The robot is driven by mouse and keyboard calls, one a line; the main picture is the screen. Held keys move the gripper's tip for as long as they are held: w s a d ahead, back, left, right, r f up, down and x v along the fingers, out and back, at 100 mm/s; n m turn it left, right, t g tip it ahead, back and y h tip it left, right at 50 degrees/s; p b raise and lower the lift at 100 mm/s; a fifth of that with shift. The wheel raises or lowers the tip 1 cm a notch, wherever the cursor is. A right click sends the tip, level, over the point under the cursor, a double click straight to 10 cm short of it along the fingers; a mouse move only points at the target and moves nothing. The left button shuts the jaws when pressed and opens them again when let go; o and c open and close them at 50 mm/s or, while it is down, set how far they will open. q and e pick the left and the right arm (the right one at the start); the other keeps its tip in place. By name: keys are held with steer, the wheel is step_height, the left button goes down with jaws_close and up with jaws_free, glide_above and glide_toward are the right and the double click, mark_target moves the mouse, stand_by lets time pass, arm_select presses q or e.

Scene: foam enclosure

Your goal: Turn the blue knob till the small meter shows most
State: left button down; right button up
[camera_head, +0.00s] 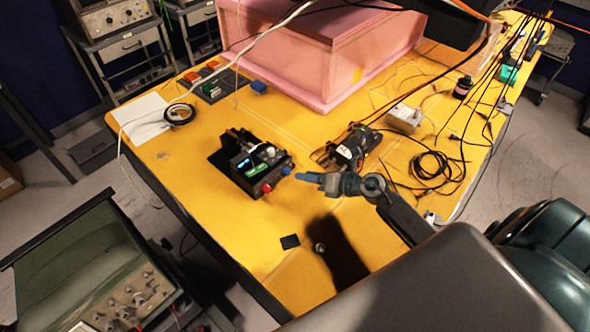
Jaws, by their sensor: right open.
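A small black instrument box (235,172) stands on the yellow table. A blue knob (287,170) sits at its right end, and a red knob (266,188) is on its front side. A small lit display (243,163) shows on the box, but its reading is too small to tell. My right gripper (308,178) has blue fingertips that point left towards the blue knob, a short way to its right; I see no clear contact. It is open and empty. My left gripper is not in view.
A large pink foam enclosure (315,50) stands behind. A black device (352,148) with wires sits right of the box, and loose black cables (440,165) lie further right. A small dark square (290,242) lies in front. The table's front left is mostly clear.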

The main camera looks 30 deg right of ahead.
mark_target(289, 173)
steer(key=p+x, duration=0.1)
steer(key=x, duration=0.2)
steer(key=shift+w+a, duration=0.2)
steer(key=shift+w, duration=0.15)
steer(key=shift+w+a+f, duration=0.3)
steer(key=shift+w, duration=0.1)
jaws_close()
steer(key=shift+n, duration=0.3)
steer(key=n+h, duration=0.2)
steer(key=n, duration=0.1)
steer(key=shift+s+a+r, duration=0.1)
steer(key=shift+a+r, duration=0.05)
steer(key=shift+a, duration=0.1)
steer(key=n+t+h, duration=0.1)
steer(key=n+h, duration=0.2)
steer(key=shift+s+a+n, duration=0.1)
steer(key=shift+a+n, duration=0.05)
steer(key=shift+n, duration=0.15)
